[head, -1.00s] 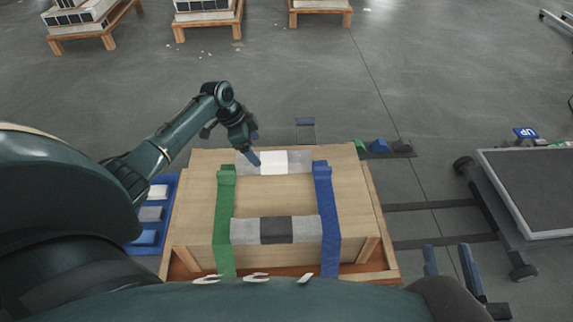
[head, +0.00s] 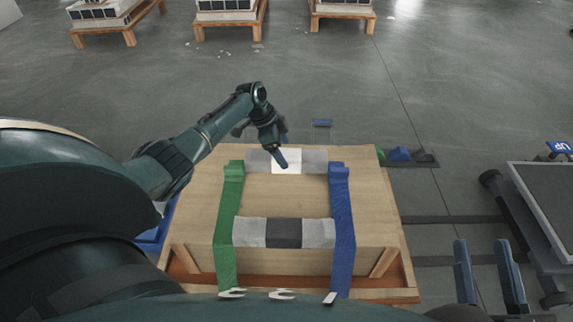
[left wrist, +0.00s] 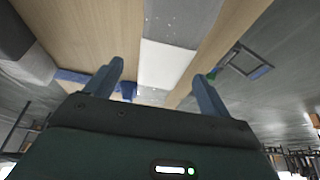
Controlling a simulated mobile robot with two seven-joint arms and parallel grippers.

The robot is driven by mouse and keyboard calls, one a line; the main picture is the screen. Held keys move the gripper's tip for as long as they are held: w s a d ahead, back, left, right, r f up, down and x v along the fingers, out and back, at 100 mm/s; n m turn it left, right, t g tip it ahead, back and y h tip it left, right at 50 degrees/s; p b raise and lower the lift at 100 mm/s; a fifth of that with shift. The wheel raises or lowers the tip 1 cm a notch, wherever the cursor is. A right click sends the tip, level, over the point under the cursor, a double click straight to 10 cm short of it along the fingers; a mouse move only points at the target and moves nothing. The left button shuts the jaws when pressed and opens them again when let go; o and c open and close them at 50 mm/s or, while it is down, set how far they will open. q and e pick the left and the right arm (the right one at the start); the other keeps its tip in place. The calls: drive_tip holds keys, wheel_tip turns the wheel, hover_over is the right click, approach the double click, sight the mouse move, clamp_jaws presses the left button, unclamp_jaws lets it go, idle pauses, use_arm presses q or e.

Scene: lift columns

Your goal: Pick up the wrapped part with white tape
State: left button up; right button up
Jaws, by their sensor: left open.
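The wrapped part with white tape (head: 294,157) is a grey bar with a white band at its middle. It lies along the far side of a wooden crate top. My left gripper (head: 282,163) is open over its white band, pointing down, in the head view. In the left wrist view the grey bar with its white band (left wrist: 166,66) runs between my left gripper's two spread fingers (left wrist: 158,72); whether they touch it I cannot tell. My right gripper (head: 481,243) is open and empty at the lower right, away from the crate.
A similar grey part with a dark band (head: 284,233) lies at the near side of the wooden crate (head: 285,203). A green strap (head: 229,215) and a blue strap (head: 342,215) cross the crate. A cart (head: 545,200) stands right.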

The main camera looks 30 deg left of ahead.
use_arm(q)
drive_tip(key=b+x, duration=0.1)
drive_tip(key=x, duration=0.1)
drive_tip(key=shift+w+d+f, duration=0.1)
drive_tip(key=shift+w+f, duration=0.05)
drive_tip(key=shift+f, duration=0.25)
use_arm(e)
drive_tip(key=r+n+y, duration=0.1)
drive_tip(key=w+r+t, duration=0.1)
drive_tip(key=shift+d+r+n+y, duration=0.2)
drive_tip(key=shift+r+n+y, duration=0.2)
use_arm(q)
drive_tip(key=shift+c, duration=0.3)
drive_tip(key=c, duration=1.3)
drive_tip(key=shift+w, duration=0.1)
drive_tip(key=shift+c, duration=0.6)
